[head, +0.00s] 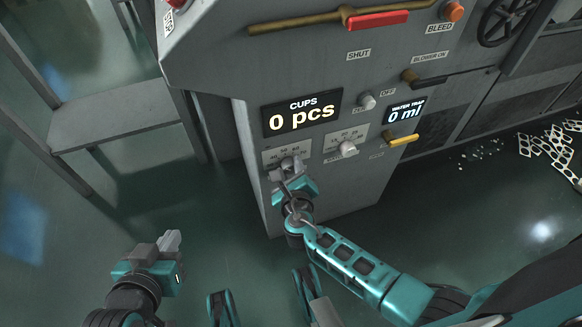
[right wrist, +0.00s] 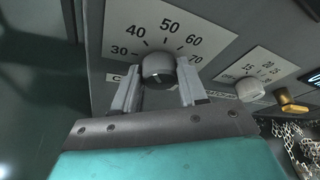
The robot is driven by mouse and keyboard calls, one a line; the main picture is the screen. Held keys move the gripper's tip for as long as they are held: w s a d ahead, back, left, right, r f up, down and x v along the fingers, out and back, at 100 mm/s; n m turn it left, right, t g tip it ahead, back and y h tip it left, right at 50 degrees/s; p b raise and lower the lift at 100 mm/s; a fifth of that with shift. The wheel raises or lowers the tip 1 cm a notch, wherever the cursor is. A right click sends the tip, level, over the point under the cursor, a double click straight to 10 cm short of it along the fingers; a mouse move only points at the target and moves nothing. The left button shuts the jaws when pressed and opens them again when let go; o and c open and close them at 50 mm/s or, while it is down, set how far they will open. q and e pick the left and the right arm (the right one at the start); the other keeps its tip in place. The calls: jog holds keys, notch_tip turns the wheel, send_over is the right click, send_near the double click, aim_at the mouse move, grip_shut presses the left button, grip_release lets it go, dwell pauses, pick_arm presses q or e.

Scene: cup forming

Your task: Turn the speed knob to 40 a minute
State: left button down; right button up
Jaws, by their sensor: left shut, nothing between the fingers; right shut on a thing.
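The speed knob (right wrist: 157,68), a grey round knob, sits in front of a white dial plate (right wrist: 185,32) marked 30, 40, 50, 60 and 70 in the right wrist view. My right gripper (right wrist: 159,80) is shut on it, one finger on each side. I cannot tell which number the knob points to. In the head view the dial plate (head: 272,156) shows at the panel's lower left, and my right gripper (head: 289,168) covers most of the knob. My left gripper (head: 171,241) is shut and empty, low at the left, away from the machine.
A second dial with a pale knob (head: 348,149) is to the right, with a yellow lever (head: 403,140) beyond it. The cups display (head: 302,113) above reads 0 pcs; the water trap display (head: 405,108) reads 0 ml. A grey bench (head: 115,115) stands at left.

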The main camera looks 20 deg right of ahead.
pick_arm(q)
jog(key=shift+s+a, duration=0.1)
dwell(0.3)
pick_arm(e)
jog(key=o, duration=1.1)
jog(key=shift+c, duration=0.2)
pick_arm(q)
jog(key=shift+r, duration=0.1)
